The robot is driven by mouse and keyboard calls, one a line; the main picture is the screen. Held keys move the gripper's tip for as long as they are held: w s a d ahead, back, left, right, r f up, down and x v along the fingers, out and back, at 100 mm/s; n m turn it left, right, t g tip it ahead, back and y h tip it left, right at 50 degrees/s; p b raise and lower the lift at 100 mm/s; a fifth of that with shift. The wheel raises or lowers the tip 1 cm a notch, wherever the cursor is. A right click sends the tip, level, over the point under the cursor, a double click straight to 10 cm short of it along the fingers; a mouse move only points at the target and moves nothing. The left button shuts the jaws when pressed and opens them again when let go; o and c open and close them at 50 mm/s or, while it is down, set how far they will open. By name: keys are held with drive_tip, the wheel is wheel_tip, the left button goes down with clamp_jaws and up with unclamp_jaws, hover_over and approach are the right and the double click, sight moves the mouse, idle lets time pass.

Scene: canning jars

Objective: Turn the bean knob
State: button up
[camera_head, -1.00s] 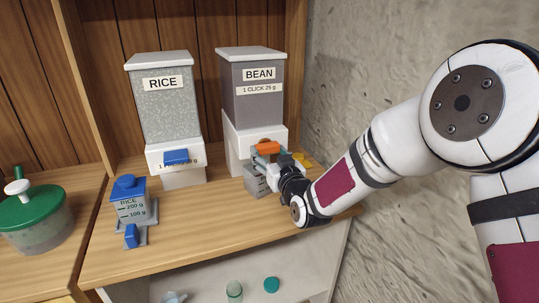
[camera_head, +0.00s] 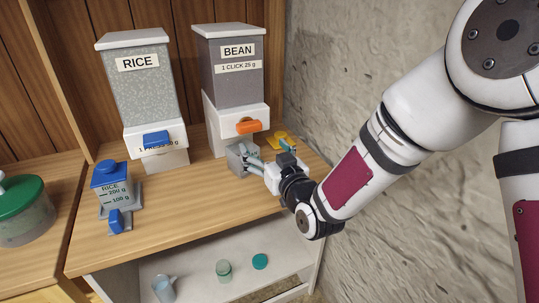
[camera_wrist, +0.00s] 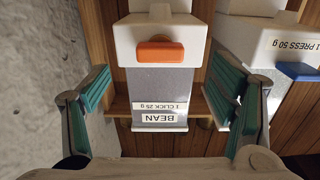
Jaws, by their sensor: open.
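The bean dispenser (camera_head: 228,80) is a grey bin labelled BEAN and "1 CLICK 25 g", with a white lid and white base. Its orange knob (camera_head: 249,127) lies about horizontal on the base's front. The knob shows upside down in the wrist view (camera_wrist: 160,51), between my spread fingers and apart from them. My gripper (camera_head: 264,156) is open and empty, in front of and below the knob. It also shows in the wrist view (camera_wrist: 162,72), with teal finger pads on both sides.
The rice dispenser (camera_head: 140,85) with a blue button stands to the left. A blue-lidded rice container (camera_head: 112,185) is in front of it. The rough wall (camera_head: 340,70) is close on the right.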

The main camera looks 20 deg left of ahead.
drive_tip(key=shift+v, duration=1.45)
